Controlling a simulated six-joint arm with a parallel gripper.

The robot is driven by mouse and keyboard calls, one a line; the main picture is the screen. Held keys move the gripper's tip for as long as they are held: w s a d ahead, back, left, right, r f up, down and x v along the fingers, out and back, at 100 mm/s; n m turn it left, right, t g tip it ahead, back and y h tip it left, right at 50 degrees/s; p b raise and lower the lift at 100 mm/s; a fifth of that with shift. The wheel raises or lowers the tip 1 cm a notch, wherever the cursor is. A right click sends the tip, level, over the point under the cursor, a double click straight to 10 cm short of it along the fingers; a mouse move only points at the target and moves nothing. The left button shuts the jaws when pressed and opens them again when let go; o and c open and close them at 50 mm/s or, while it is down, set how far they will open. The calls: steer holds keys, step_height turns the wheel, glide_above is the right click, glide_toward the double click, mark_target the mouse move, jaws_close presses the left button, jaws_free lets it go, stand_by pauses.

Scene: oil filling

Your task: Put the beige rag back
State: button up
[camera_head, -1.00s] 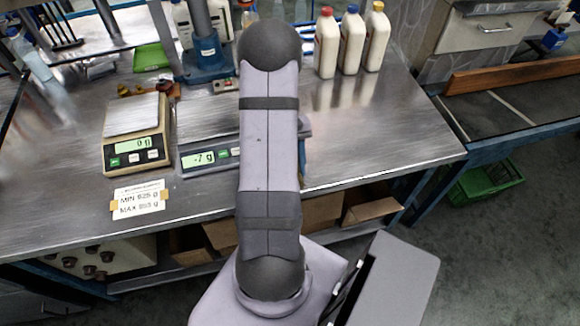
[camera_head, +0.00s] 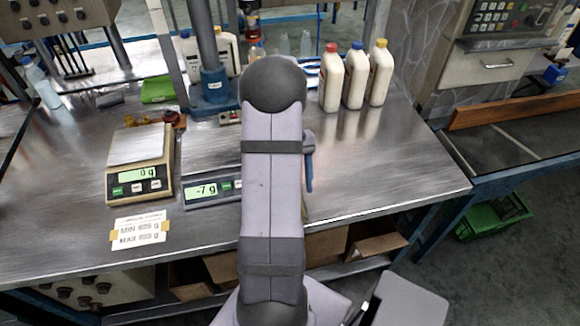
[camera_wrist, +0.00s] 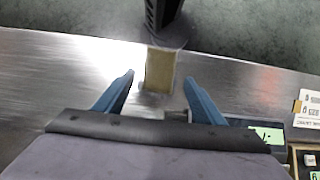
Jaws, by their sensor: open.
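The beige rag (camera_wrist: 160,68) appears in the wrist view as a small folded beige piece on the metal table, close to the table edge. My gripper (camera_wrist: 158,77) is open, with its two blue fingers apart on either side of the rag's near end. The rag looks free of both fingers.
Two scales stand left of my arm: a beige one (camera_head: 139,145) reading 0 g and a grey one (camera_head: 207,190) reading -7 g. A label card (camera_head: 139,231) lies in front. Several bottles (camera_head: 355,75) stand at the back right. The table's right part (camera_head: 400,160) is clear.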

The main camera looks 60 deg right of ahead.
steer(key=v, duration=0.6)
steer(key=shift+r+b, duration=0.35)
steer(key=shift+b, duration=0.05)
steer(key=shift+w+d, duration=0.1)
steer(key=w+a+n+h, duration=0.15)
steer(key=w+a, duration=0.25)
steer(key=a, duration=0.4)
steer(key=w+a+n+h, duration=0.1)
steer(key=w+a+n, duration=0.25)
steer(key=a, duration=0.35)
steer(key=s+a+f+n+t, duration=0.1)
steer(key=a+n, duration=0.1)
steer(key=a, duration=0.7)
steer(key=s+a+f+n+t, duration=0.2)
steer(key=a, duration=0.7)
steer(key=shift+s+a+f+h, duration=0.2)
steer(key=shift+a+f+h, duration=0.05)
steer(key=shift+a+h, duration=0.1)
